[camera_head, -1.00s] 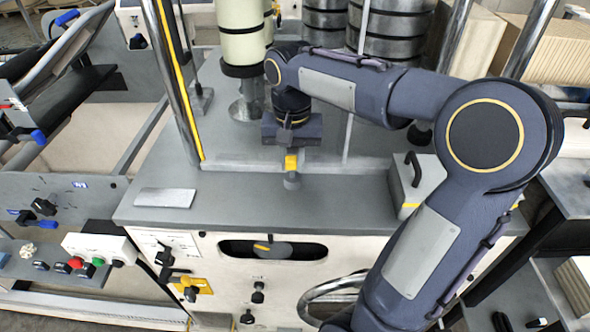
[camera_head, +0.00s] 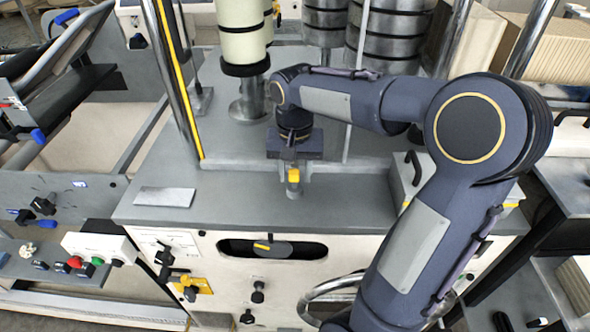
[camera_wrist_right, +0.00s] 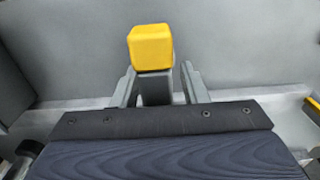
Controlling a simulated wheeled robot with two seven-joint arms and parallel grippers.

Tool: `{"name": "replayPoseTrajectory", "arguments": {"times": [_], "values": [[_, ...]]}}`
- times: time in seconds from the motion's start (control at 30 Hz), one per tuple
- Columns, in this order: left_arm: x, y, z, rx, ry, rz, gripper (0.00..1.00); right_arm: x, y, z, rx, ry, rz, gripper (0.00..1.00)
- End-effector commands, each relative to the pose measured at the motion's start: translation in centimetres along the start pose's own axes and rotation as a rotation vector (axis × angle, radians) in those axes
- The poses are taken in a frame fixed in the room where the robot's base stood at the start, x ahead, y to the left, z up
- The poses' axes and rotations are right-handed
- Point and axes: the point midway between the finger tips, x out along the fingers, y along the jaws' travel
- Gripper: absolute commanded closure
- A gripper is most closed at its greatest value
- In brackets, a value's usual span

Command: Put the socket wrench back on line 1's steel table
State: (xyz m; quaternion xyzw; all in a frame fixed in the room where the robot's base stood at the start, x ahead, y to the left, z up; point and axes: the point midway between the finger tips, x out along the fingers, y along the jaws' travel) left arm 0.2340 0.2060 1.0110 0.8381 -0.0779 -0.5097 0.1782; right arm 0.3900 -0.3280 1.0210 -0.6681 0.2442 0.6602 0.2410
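The socket wrench (camera_head: 294,176) has a yellow block end and a grey part. In the head view it is at the front part of the steel table (camera_head: 345,200), just below my right gripper (camera_head: 293,172). In the right wrist view the wrench's yellow end (camera_wrist_right: 151,47) shows beyond the fingertips, and its grey part lies between the fingers. My right gripper (camera_wrist_right: 158,85) looks open around it, with a narrow gap on the right side. The wrench's lower end seems to be at the tabletop, but contact is hard to tell. My left gripper is out of view.
A flat grey plate (camera_head: 165,197) lies at the table's front left. A grey box with a black handle (camera_head: 418,180) stands at the right. A chrome post (camera_head: 176,80) and a cream roll (camera_head: 243,35) rise behind. Tabletop between plate and wrench is clear.

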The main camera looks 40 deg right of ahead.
Motion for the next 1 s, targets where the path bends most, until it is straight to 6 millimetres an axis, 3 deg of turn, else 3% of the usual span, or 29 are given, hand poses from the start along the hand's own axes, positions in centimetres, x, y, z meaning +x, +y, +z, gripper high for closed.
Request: {"name": "replayPoseTrajectory", "arguments": {"times": [0.33, 0.7, 1.0], "values": [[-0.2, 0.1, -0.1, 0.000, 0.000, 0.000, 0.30, -1.3, -0.1, -0.1, 0.000, 0.004, -0.003, 0.60], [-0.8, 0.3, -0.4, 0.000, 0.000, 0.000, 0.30, -8.9, -0.1, -0.1, 0.000, 0.004, -0.004, 0.60], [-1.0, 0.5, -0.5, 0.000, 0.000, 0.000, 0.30, -12.2, 0.0, 0.0, 0.000, 0.000, 0.000, 0.60]]}}
